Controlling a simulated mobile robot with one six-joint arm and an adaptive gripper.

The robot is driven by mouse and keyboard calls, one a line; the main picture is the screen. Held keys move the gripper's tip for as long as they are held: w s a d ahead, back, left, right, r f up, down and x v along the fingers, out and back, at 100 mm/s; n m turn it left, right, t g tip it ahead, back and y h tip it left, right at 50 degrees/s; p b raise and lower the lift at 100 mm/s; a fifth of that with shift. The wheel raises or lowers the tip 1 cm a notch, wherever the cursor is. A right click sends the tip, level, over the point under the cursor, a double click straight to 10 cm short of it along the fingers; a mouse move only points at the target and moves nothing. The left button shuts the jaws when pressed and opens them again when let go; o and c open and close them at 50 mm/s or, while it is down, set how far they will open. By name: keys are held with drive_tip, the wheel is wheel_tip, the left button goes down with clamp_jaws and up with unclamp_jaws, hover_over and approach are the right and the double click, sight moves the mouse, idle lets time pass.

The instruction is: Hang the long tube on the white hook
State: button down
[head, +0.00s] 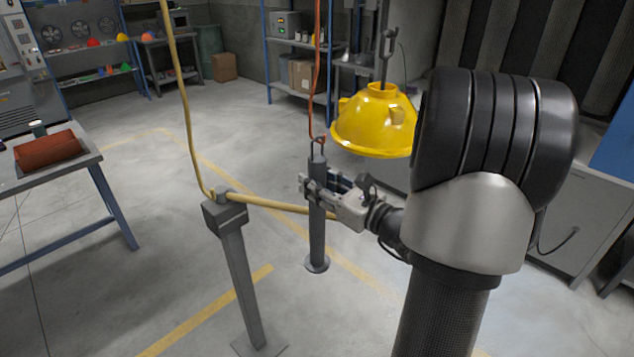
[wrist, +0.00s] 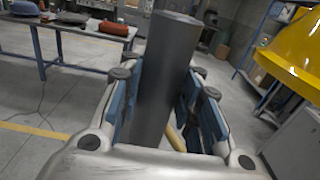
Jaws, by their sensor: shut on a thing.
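The long tube (head: 317,235) is dark grey and upright, with a round flange at its lower end. My gripper (head: 318,190) is shut on its upper part. In the wrist view, the tube (wrist: 160,85) stands between the blue-padded fingers (wrist: 160,100).
A yellow hood (head: 375,122) hangs from a grey hook (head: 387,42) close to the right. A table (head: 60,175) stands left. Open floor lies between.

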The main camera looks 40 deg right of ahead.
sight(324, 175)
drive_tip(key=shift+r, duration=0.15)
idle(0.3)
drive_tip(key=shift+r+p, duration=1.15)
drive_tip(key=shift+r, duration=0.15)
drive_tip(key=shift+s+d, duration=0.2)
drive_tip(key=shift+s, duration=1.7)
drive_tip(key=s+p, duration=0.1)
drive_tip(key=s, duration=0.8)
drive_tip(key=shift+s+d+r, duration=0.15)
drive_tip(key=shift+s+d, duration=0.2)
drive_tip(key=shift+s, duration=0.05)
